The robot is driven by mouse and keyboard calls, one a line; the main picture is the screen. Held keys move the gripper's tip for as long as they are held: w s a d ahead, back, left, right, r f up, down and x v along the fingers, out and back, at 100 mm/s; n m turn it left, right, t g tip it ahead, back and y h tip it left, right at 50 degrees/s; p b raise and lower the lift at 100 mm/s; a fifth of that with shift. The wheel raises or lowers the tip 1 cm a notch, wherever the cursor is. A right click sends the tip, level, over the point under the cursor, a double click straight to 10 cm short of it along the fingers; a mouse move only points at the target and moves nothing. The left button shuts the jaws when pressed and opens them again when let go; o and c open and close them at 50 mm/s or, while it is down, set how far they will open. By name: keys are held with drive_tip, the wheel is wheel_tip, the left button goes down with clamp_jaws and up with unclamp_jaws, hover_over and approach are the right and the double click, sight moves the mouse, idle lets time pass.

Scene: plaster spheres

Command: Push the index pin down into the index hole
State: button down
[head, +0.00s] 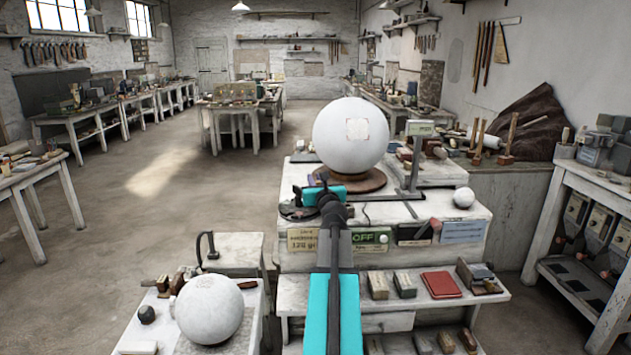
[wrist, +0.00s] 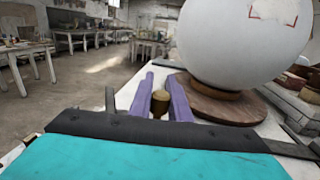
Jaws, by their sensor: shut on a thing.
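In the wrist view, my gripper (wrist: 161,82) has its two purple fingers shut on the brass-coloured index pin (wrist: 160,101), whose rounded knob shows between them. The pin is beside the round brown wooden turntable (wrist: 215,103) that carries a large white plaster sphere (wrist: 233,45). In the head view, the turntable (head: 372,182) and sphere (head: 350,137) stand on the white bench, with my turquoise wrist at their front left. There my own arm hides the fingertips and the pin. The index hole is hidden, and I cannot tell how deep the pin sits.
A scale-like post (head: 415,160) stands right of the large sphere. A small white ball (head: 464,197) lies on the bench's right side. A green "OFF" sign (head: 370,238) is on the front. A second plaster sphere (head: 209,309) sits at lower left. The floor at left is open.

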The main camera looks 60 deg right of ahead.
drive_tip(key=shift+f+b, duration=1)
drive_tip(key=shift+f, duration=0.25)
drive_tip(key=c, duration=1.6)
unclamp_jaws()
drive_tip(key=shift+r, duration=0.15)
drive_tip(key=shift+r+p, duration=1.85)
drive_tip(key=shift+p, duration=0.3)
drive_tip(key=shift+s, duration=0.1)
